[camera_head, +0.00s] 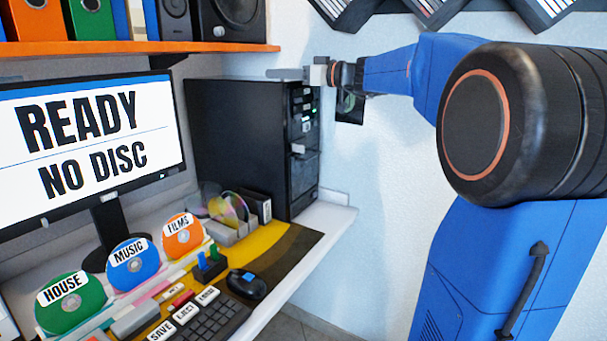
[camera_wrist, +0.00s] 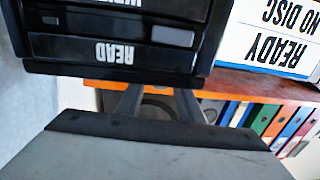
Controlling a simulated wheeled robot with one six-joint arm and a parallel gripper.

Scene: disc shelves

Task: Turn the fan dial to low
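A black disc tower (camera_head: 240,140) stands at the back right of the desk. Its narrow front carries labels, a green light and small pale parts. I cannot tell which part, if any, is the fan dial. My gripper (camera_head: 287,73) is at the tower's top front edge, with its grey end pointing left. In the wrist view, upside down, the tower's front (camera_wrist: 110,35) shows a READ label close to my gripper (camera_wrist: 160,92). Its two dark fingers stand apart with nothing seen between them but the background. Their tips are not clear.
An orange shelf (camera_head: 150,47) with binders and speakers hangs above the monitor (camera_head: 85,150), which reads READY NO DISC.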

